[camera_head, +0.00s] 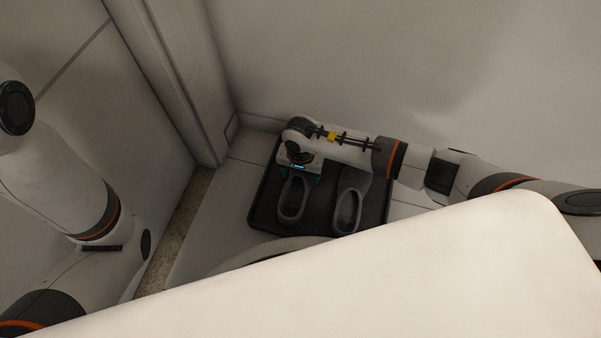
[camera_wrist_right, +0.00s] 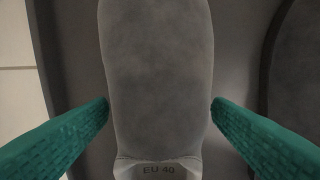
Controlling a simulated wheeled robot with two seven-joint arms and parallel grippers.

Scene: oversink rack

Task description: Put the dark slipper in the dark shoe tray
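The dark shoe tray (camera_head: 262,209) lies on the tiled floor in the corner. A dark grey slipper (camera_head: 292,213) is in its left part, below my right gripper (camera_head: 300,174). In the right wrist view the slipper (camera_wrist_right: 160,75) fills the middle, with an "EU 40" label at its lower end. The green fingers of my right gripper (camera_wrist_right: 160,102) are on its two sides, and their tips meet its edges with no clear gap. Tray floor shows around the slipper. My left arm is at the left, but its gripper is out of sight.
A second grey slipper (camera_head: 347,212) lies in the right part of the tray, close beside the first. Walls (camera_head: 340,60) stand behind and to the left. A large pale surface (camera_head: 400,280) covers the lower foreground and hides part of the floor.

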